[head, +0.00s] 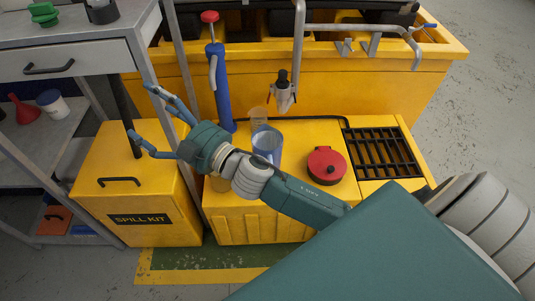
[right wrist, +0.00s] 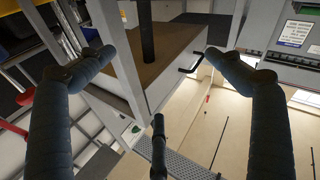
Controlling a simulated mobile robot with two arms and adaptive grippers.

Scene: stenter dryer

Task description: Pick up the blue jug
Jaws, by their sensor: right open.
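The blue jug (head: 267,146) looks translucent and stands on the yellow cabinet top, behind my right arm. Its lower part is hidden by my right wrist. My right gripper (head: 141,112) is open and empty, to the left of the jug, with its fingers pointing left, away from it. In the right wrist view the open fingers (right wrist: 157,54) spread wide with nothing between them, and the jug does not show there. My left gripper is not in view.
A clear container (head: 258,115) stands just behind the jug. A blue cylinder with a red top (head: 221,88) stands behind left. A red round can (head: 326,164) and a black grate (head: 383,152) are right. A yellow spill kit box (head: 138,190) and grey shelf unit (head: 70,62) stand left.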

